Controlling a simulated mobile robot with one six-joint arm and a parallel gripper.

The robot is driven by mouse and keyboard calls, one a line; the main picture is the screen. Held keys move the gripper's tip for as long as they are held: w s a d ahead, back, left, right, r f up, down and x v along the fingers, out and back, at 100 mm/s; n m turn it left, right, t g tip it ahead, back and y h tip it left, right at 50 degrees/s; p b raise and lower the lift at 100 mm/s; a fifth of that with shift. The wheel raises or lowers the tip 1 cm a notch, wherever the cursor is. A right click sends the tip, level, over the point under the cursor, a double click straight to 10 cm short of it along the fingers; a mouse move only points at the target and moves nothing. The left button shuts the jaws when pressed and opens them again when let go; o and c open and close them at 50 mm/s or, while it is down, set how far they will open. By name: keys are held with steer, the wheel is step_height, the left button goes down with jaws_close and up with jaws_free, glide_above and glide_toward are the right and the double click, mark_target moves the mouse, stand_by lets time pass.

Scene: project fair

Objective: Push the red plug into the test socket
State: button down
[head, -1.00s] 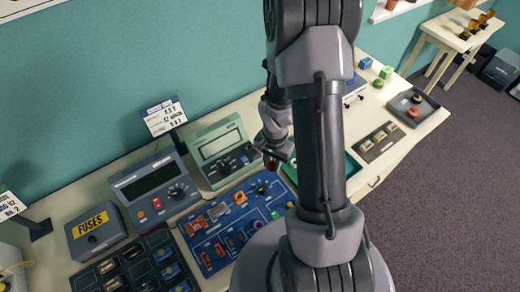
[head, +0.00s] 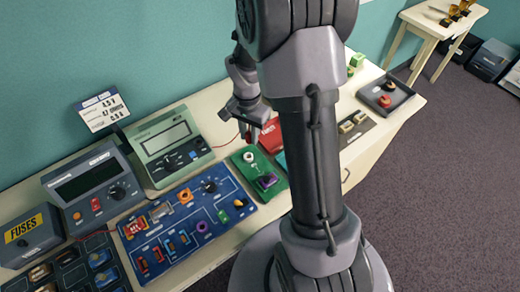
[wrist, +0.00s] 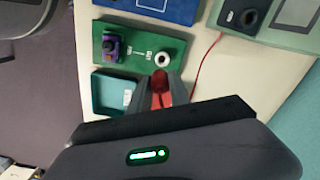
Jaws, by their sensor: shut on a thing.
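My gripper (wrist: 161,96) is shut on the red plug (wrist: 159,82), whose dark red end shows between the fingertips in the wrist view. In the head view my gripper (head: 251,132) hangs above the bench, just behind the green board; the plug is hard to make out there. The green board (head: 246,170) carries a round white-rimmed socket (head: 249,157), likely the test socket, beside a purple part (head: 266,181). In the wrist view the socket (wrist: 163,59) looks open and empty, just beyond the plug. The plug appears apart from it.
A blue panel (head: 180,253) with several coloured parts lies left of the green board. A green meter (head: 196,152) stands behind it. A red box or booklet (head: 270,136) lies close to my gripper. A thin red wire (wrist: 203,66) runs across the bench. A teal tray (wrist: 97,102) sits beside the board.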

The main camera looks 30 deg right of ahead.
steer(key=shift+w+d, duration=0.15)
steer(key=shift+w, duration=0.1)
steer(key=shift+a+f, duration=0.2)
steer(key=shift+a, duration=0.05)
steer(key=f+b, duration=0.1)
steer(key=f, duration=0.1)
steer(key=f+b, duration=0.4)
steer(key=shift+a, duration=0.25)
steer(key=shift+f, duration=0.25)
steer(key=shift+f+b, duration=0.9)
steer(key=shift+b, duration=0.2)
stand_by(1.5)
steer(key=c, duration=0.6)
jaws_free()
steer(key=shift+c, duration=0.2)
